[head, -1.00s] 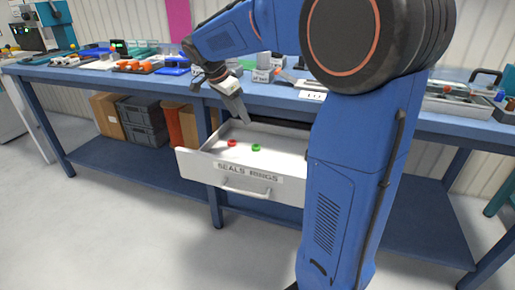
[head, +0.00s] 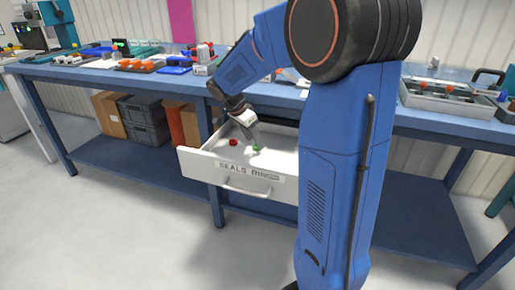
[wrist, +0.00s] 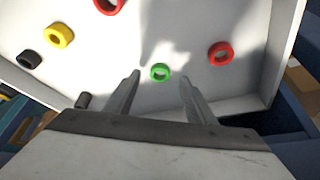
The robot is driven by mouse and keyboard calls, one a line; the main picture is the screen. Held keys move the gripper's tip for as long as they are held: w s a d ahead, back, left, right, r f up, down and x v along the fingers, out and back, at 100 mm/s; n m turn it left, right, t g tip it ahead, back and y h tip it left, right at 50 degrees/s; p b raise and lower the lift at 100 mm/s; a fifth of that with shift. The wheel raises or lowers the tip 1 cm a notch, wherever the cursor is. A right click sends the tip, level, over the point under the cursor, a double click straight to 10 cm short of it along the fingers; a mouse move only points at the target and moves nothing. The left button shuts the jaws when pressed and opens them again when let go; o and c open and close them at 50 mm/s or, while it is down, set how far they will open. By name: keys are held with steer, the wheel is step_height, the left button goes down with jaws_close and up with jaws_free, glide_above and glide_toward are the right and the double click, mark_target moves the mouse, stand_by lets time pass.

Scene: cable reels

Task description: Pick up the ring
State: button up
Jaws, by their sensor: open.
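A small green ring (wrist: 160,72) lies on the white floor of an open drawer (head: 235,178) labelled "SEALS RINGS". My gripper (wrist: 158,78) is open, with a finger on each side and the green ring in line with the gap, just beyond the fingertips. In the head view the gripper (head: 253,147) is down inside the drawer and partly covers the green ring (head: 256,149). Two red rings (wrist: 221,53) (wrist: 109,4), a yellow ring (wrist: 59,36) and a black ring (wrist: 29,59) lie apart in the wrist view. The task does not say which ring.
A small dark cylinder (wrist: 83,100) lies near the left finger. The blue workbench (head: 120,76) above the drawer carries trays and tools. Cardboard boxes (head: 110,113) and grey crates (head: 143,118) stand on the lower shelf.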

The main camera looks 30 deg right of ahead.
steer(key=shift+x, duration=1.15)
steer(key=c, duration=1.1)
steer(key=shift+r, duration=0.15)
